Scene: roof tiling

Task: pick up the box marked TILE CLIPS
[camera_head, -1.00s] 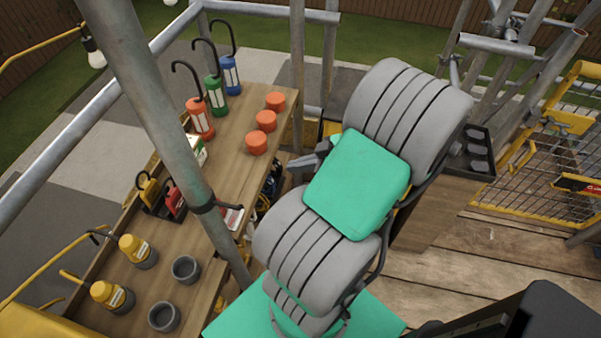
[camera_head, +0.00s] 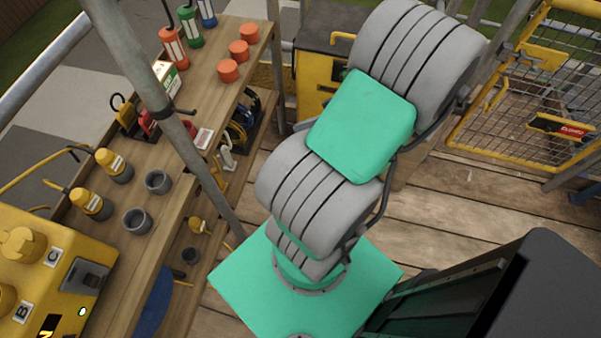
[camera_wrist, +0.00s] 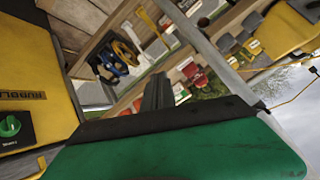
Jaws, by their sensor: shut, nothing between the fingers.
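I cannot read TILE CLIPS on any box. A small white and green box (camera_head: 172,80) stands on the wooden bench, partly behind a grey pole. A small red and white box (camera_head: 203,138) lies nearer the bench's right edge. My gripper (camera_wrist: 158,92) shows in the wrist view as dark fingers, shut and empty, apart from the boxes.
The wooden bench (camera_head: 185,185) holds orange pots (camera_head: 238,50), grey cups (camera_head: 137,221), yellow-capped bottles (camera_head: 112,165) and hooked lamps (camera_head: 172,43). The grey pole (camera_head: 140,60) crosses in front of the bench. A yellow gate (camera_head: 540,90) is at right.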

